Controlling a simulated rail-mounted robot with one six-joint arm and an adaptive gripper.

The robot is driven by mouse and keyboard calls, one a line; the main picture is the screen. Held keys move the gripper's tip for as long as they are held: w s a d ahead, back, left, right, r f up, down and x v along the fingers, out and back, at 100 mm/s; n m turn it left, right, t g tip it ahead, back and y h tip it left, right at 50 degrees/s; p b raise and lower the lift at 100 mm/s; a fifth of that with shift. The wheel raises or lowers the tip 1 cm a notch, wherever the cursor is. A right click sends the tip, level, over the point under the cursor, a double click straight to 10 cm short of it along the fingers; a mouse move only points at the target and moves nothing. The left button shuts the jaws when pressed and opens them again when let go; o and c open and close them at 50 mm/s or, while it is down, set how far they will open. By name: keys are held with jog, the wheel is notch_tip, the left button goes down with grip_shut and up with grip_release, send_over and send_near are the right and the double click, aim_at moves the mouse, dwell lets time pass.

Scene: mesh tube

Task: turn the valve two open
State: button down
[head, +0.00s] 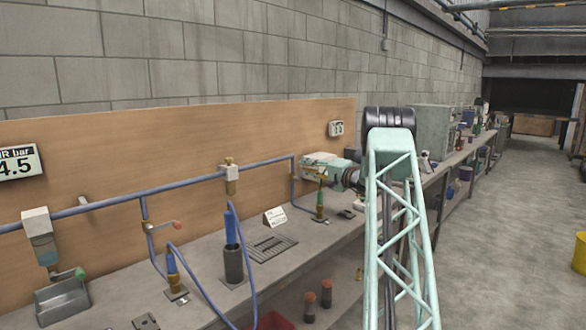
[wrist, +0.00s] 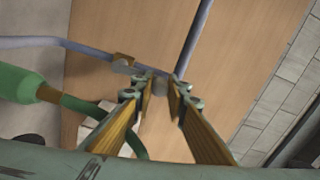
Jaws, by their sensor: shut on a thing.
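A brass valve (head: 320,200) with green parts stands on the bench at the end of the blue pipe drop, to the left of my arm. My gripper (head: 327,173) is at the top of this valve, small and partly hidden in the head view. In the wrist view my gripper (wrist: 160,93) has its two brass-coloured fingers on either side of a narrow gap. I cannot read any valve number.
A pressure display (head: 17,163) reads 4.5.

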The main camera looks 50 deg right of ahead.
jog(key=shift+a, duration=0.1)
dwell(0.4)
jog(key=c, duration=2.5)
grip_release()
jog(key=shift+c, duration=0.2)
jog(key=shift+s, duration=0.15)
jog(key=s, duration=1.1)
jog(key=shift+s+a, duration=0.15)
jog(key=shift+s, duration=0.25)
